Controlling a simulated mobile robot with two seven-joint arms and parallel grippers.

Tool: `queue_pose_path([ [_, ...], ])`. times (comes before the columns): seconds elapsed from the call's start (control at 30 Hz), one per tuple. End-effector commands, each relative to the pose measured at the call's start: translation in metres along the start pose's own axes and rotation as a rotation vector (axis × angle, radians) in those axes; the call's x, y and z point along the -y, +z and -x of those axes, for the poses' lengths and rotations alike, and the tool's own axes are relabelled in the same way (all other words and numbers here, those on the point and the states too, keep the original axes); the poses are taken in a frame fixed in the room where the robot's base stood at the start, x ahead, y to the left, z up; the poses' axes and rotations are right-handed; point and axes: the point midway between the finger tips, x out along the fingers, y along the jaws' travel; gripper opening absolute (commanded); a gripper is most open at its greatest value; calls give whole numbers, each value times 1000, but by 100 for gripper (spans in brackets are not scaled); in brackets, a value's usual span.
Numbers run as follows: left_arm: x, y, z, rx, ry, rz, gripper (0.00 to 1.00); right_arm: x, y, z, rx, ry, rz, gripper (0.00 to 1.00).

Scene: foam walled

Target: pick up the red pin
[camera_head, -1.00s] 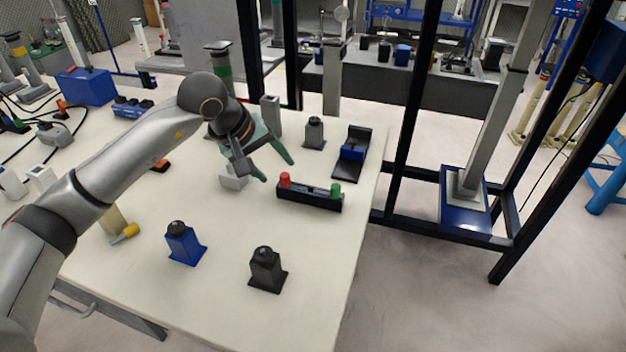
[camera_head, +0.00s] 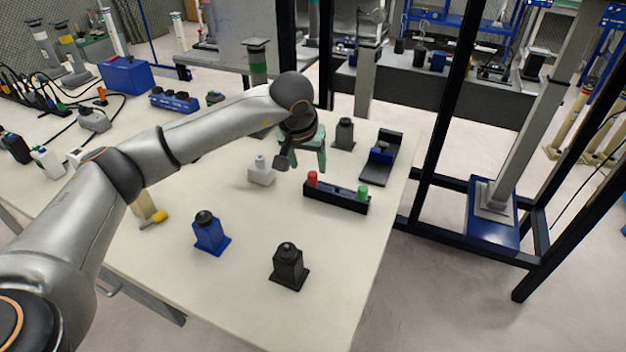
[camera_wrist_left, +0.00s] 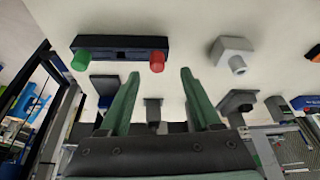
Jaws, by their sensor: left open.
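The red pin (camera_head: 312,178) stands upright at the left end of a dark holder block (camera_head: 338,196) on the white table. A green pin (camera_head: 362,192) stands at the block's right end. In the left wrist view the red pin (camera_wrist_left: 157,61) and green pin (camera_wrist_left: 81,60) show on the block, beyond the fingertips. My left gripper (camera_head: 308,168) has green fingers and hangs just behind the red pin in the head view. In the wrist view it (camera_wrist_left: 155,75) is open, with nothing between the fingers. My right gripper is not in view.
A white block (camera_head: 261,172) stands left of the holder. Blue (camera_head: 208,234) and black (camera_head: 288,268) bottle-like pieces stand in front. A dark tray with a blue part (camera_head: 381,158) lies behind right. A black frame post stands beyond the table's right edge.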

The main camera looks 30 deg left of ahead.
Motion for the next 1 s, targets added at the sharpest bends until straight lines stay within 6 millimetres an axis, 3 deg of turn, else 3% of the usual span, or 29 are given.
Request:
queue_pose_path([
  [0.3,-5,-2,-44,4,0,0,64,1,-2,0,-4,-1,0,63],
  [0.63,-4,-3,-50,0,0,0,64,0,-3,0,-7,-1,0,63],
  [1.0,-4,-3,-50,0,0,0,23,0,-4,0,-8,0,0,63],
])
